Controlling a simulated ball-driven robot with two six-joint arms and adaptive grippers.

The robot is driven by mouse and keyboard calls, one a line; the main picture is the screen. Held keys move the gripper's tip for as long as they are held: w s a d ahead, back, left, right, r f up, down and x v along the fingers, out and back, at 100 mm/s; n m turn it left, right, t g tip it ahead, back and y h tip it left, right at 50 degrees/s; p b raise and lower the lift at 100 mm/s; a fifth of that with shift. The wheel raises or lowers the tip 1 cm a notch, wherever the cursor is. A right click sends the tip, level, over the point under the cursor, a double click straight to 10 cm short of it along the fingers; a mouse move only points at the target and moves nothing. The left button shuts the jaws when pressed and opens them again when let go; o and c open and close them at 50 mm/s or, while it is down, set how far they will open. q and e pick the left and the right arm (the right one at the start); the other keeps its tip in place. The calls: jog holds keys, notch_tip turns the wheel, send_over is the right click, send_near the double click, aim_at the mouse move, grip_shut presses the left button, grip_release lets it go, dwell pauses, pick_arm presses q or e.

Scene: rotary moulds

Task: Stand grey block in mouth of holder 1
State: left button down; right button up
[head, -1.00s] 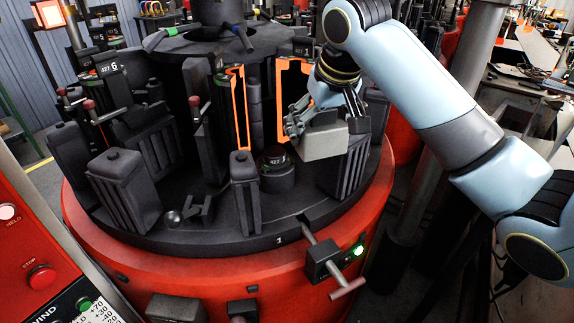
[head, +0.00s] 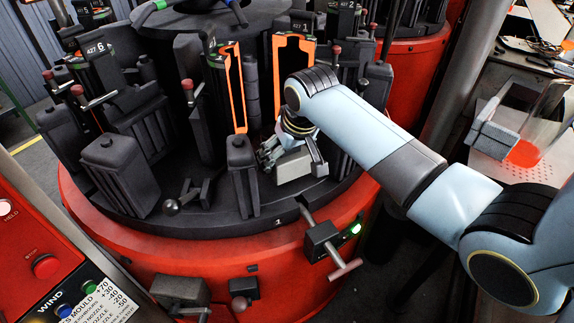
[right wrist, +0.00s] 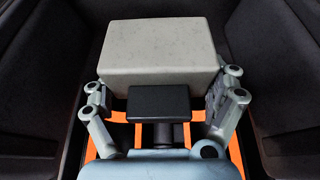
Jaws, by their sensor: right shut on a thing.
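My right gripper (head: 292,158) is shut on the grey block (head: 294,168), gripping it by two opposite sides. In the right wrist view, the pale, box-shaped block (right wrist: 160,50) sits between the fingers (right wrist: 160,108). Holder 1, the dark mould with orange edges (head: 232,85) and a label reading 1, stands open on the turntable. The block is in front of its opening, low over the turntable; I cannot tell whether it touches anything beneath. Orange edges also show below the gripper in the right wrist view (right wrist: 118,117). My left gripper is not in view.
A dark upright post (head: 242,180) stands just left of the block. A T-handled clamp (head: 325,242) sits on the red rim. Other dark moulds (head: 120,170) stand to the left. At right, grey pieces (head: 493,138) lie on a white perforated tray.

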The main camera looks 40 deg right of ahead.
aim_at(287, 164)
notch_tip(287, 164, down, 3)
jog(key=shift+f, duration=0.35)
jog(key=shift+f, duration=0.1)
jog(key=o, duration=1.5)
jog(key=shift+c, duration=0.2)
jog(key=shift+s+r, duration=0.1)
jog(key=shift+r, duration=0.3)
jog(key=p+v, duration=0.1)
jog(key=v, duration=1)
jog(key=shift+r, duration=0.15)
jog(key=shift+s, duration=0.15)
